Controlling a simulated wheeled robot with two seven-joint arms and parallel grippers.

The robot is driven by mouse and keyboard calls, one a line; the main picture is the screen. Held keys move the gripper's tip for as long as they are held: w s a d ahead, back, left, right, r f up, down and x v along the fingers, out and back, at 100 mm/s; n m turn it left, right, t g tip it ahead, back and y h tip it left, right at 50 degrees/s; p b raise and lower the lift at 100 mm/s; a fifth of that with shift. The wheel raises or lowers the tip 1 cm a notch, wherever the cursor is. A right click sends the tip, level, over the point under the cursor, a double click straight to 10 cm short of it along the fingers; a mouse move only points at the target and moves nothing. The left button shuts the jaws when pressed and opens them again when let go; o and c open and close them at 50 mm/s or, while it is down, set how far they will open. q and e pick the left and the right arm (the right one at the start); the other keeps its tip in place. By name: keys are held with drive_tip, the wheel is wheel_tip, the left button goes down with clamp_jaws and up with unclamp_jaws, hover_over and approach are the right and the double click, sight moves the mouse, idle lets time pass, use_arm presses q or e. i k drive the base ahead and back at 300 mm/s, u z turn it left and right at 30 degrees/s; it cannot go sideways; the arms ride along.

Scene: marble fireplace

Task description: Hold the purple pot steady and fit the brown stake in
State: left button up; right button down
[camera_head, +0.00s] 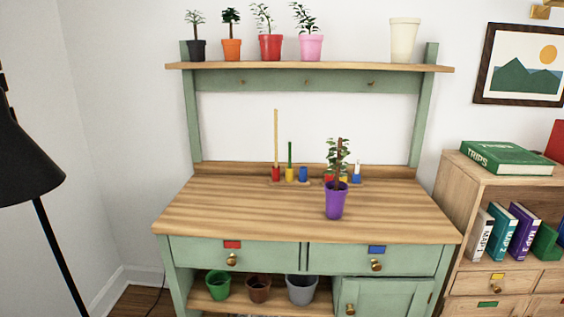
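The purple pot (335,202) stands upright on the wooden tabletop of the green bench, right of its middle, with a leafy green plant (332,157) in it. A brown stake (339,150) shows upright among the leaves, above the pot. Its lower end is hidden by leaves and the pot rim, so I cannot tell how deep it sits. Neither of my grippers is in view, and nothing touches the pot from the front.
Small red (276,174), yellow (290,174) and blue (303,174) holders stand at the tabletop's back; a tall tan stick (276,135) and a green stick (290,153) rise there. More holders sit behind the plant. The tabletop's left and front are clear. Potted plants line the shelf (350,66).

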sight(340, 145)
drive_tip(key=k, duration=0.45)
drive_tip(key=z, duration=0.6)
drive_tip(key=i, duration=1.55)
drive_tip(key=u, duration=2.15)
drive_tip(key=k, duration=1.15)
drive_tip(key=z, duration=1.15)
drive_tip(key=i, duration=0.75)
